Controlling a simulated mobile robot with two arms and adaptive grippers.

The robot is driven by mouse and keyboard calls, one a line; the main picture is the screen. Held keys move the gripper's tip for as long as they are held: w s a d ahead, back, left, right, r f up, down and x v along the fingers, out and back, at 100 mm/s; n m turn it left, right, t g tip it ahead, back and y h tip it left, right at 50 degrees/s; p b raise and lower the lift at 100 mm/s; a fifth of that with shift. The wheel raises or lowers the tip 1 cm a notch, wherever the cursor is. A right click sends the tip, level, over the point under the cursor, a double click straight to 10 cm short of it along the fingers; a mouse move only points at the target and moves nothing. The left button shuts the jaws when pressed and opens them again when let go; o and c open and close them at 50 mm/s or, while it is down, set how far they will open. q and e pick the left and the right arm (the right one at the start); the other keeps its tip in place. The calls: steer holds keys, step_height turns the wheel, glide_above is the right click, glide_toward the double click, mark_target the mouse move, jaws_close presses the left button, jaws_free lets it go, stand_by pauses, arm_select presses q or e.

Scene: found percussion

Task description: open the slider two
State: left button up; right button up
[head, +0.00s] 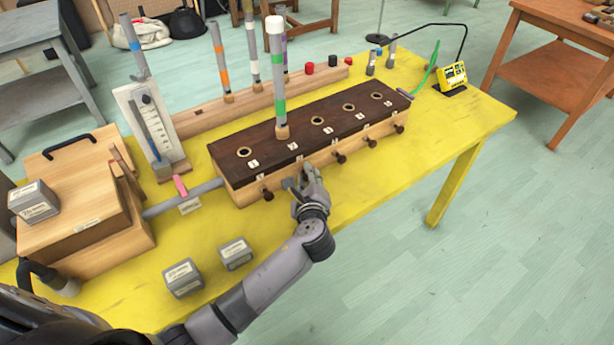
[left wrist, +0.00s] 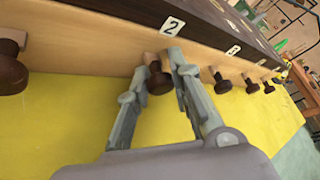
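The long wooden slider box (head: 326,130) has a dark top with numbered holes and a row of dark knobs along its front. An upright tube with a white top and green band (head: 278,95) stands at hole two. My left gripper (head: 308,178) is at the front of the box by the label 2, hiding that knob in the head view. In the left wrist view, its fingers (left wrist: 160,72) close around the sides of slider two's knob (left wrist: 158,83), below the label 2 (left wrist: 172,26). Knob one (head: 267,194) is to the left, knob three (head: 340,157) to the right. My right gripper is not in view.
The box stands on a yellow table (head: 430,112). A wooden bellows box (head: 82,205) with a grey weight (head: 34,202) is at the left, joined by a grey pipe. Two grey weights (head: 183,278) (head: 236,253) lie near the front edge. A yellow meter (head: 452,77) is at the far right.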

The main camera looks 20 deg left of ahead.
arm_select(q)
jaws_close()
stand_by(0.3)
